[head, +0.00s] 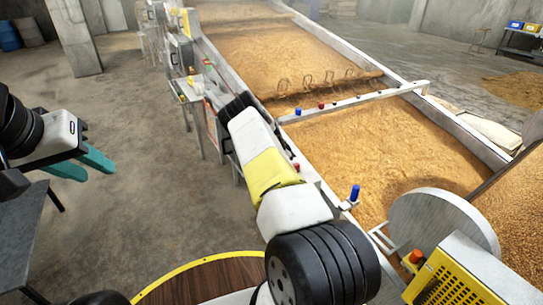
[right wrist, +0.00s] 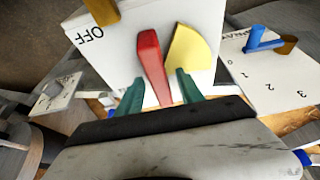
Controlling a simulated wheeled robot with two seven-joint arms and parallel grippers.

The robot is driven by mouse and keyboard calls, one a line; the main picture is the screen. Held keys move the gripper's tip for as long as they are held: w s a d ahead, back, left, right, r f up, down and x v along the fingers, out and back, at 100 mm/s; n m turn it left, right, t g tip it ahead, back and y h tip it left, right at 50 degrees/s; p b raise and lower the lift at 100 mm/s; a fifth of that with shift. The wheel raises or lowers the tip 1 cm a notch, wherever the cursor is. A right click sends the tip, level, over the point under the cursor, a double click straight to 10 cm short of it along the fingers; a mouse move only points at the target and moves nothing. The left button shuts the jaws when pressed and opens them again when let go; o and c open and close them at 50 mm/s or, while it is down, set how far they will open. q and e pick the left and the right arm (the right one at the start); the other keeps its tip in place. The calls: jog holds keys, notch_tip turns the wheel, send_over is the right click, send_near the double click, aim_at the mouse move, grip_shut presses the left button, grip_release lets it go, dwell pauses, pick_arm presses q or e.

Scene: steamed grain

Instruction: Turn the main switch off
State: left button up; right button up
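The main switch shows in the right wrist view as a red handle (right wrist: 152,66) on a white panel (right wrist: 197,35). The word OFF appears upside down on the panel's left part, and a yellow sector (right wrist: 190,54) lies right of the handle. My right gripper (right wrist: 158,88) is open, with one teal finger on each side of the handle and gaps visible between them. In the head view my own arm hides the right gripper and the switch. My left gripper (head: 98,172) is open and empty over the floor at the left.
In the right wrist view a numbered panel (right wrist: 250,78) with a blue lever (right wrist: 265,40) stands close at the right. A smaller plate (right wrist: 55,94) is at the left. In the head view a long grain bed (head: 300,60) with a metal rim runs beside my right arm.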

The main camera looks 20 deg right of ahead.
jog(key=shift+r, duration=0.1)
jog(key=shift+v, duration=3.85)
